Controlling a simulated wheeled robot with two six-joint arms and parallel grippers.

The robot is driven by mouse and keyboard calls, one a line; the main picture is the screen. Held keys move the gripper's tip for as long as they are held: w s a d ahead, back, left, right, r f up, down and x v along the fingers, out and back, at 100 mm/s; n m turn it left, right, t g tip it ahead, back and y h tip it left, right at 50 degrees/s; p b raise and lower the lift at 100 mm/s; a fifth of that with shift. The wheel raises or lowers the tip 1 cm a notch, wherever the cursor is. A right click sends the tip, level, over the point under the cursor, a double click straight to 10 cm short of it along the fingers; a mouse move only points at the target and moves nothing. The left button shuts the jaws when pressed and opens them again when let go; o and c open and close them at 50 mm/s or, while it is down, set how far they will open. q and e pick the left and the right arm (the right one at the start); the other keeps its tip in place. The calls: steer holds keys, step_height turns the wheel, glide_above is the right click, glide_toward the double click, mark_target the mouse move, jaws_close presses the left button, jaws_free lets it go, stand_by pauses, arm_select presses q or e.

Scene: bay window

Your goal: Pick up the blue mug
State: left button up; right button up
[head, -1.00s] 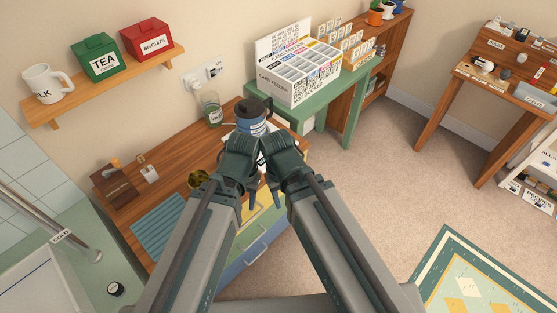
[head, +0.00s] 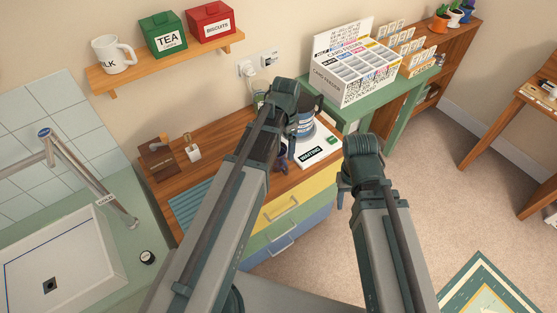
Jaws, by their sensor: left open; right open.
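A blue banded cylindrical thing (head: 306,125) stands on the wooden counter, partly hidden behind my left arm. It may be the blue mug, but I cannot tell for sure. A dark thing shows at its upper right. My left gripper (head: 283,160) hangs in front of it, pointing down, mostly hidden by its own wrist, open. I see nothing held in it. My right gripper (head: 344,195) is open and empty, to the right of the counter's front edge, over the floor side.
A white tray marked WAITING (head: 312,154) lies on the counter (head: 218,171). A white lettered box (head: 352,72) stands on the green table behind. A wall shelf (head: 165,64) holds a white mug (head: 113,55) and tins. A sink (head: 62,250) is at left.

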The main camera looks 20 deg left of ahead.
mark_target(284, 163)
arm_select(q)
steer(key=shift+f+b, duration=4.35)
step_height(284, 163, down, 5)
steer(key=b, duration=0.5)
steer(key=shift+d+f, duration=0.15)
jaws_close()
